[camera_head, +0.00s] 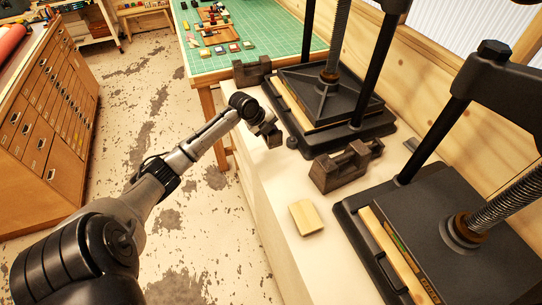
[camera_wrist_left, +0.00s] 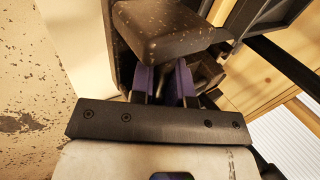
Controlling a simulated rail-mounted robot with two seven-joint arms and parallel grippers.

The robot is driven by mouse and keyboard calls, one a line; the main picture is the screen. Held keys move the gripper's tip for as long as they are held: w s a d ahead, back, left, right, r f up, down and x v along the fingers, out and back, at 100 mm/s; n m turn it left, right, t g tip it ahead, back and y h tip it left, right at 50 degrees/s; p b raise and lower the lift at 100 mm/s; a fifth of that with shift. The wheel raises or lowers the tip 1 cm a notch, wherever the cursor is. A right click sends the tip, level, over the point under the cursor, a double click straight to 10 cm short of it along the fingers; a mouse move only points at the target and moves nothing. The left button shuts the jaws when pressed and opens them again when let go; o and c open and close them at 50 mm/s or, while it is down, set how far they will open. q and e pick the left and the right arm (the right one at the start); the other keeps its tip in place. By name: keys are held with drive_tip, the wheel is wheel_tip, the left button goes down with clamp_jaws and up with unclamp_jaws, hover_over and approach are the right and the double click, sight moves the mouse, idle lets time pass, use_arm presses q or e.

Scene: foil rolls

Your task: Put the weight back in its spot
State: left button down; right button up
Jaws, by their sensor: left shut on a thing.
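My left gripper (camera_head: 262,122) is above the left edge of the pale bench, beside the far press. In the left wrist view its purple-lined fingers (camera_wrist_left: 165,82) are shut on a dark, worn iron weight (camera_wrist_left: 165,30). One blocky end of that weight shows beyond the fingers; the grasped part is mostly hidden. In the head view the held weight (camera_head: 272,139) shows only as a small dark block below the gripper. Two similar weights stand on the bench: one (camera_head: 340,168) between the presses and one (camera_head: 251,71) at the far end. My right gripper is out of view.
The far press (camera_head: 330,82) and near press (camera_head: 440,235) line the bench's right side. A small wooden block (camera_head: 306,217) lies on the bench (camera_head: 278,200). A green cutting mat (camera_head: 270,38) with small items is beyond. A drawer cabinet (camera_head: 45,130) stands left, across open floor.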

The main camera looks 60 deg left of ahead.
use_arm(q)
drive_tip(key=shift+f+m, duration=0.3)
drive_tip(key=shift+w+f, duration=0.1)
drive_tip(key=shift+f, duration=4.45)
drive_tip(key=shift+f, duration=0.15)
drive_tip(key=c, duration=1.1)
unclamp_jaws()
drive_tip(key=shift+f, duration=0.1)
